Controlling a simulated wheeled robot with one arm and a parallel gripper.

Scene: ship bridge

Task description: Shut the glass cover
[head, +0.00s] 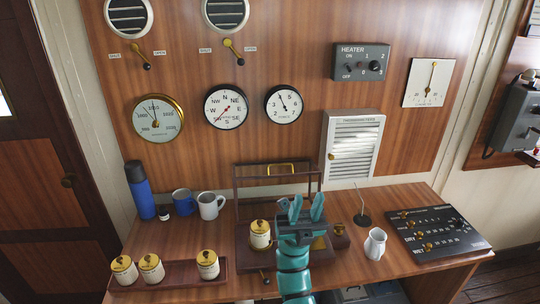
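The glass cover (278,181) is a dark wooden frame with a brass handle (280,169) on its top bar. It stands raised, roughly upright, at the back of a brown wooden base (245,262) on the desk. A cream jar with a yellow lid (260,235) stands on the left of the base. My teal gripper (306,207) is in front of the cover's right part, below the handle in the picture. Its two fingers are apart with nothing visible between them. My arm hides part of the base.
A tray (183,277) with several similar jars lies at left. A blue flask (139,192), two mugs (211,205) and a small dark bottle stand behind it. At right are a white jug (375,244), a thin stand (362,218) and a black control panel (438,234).

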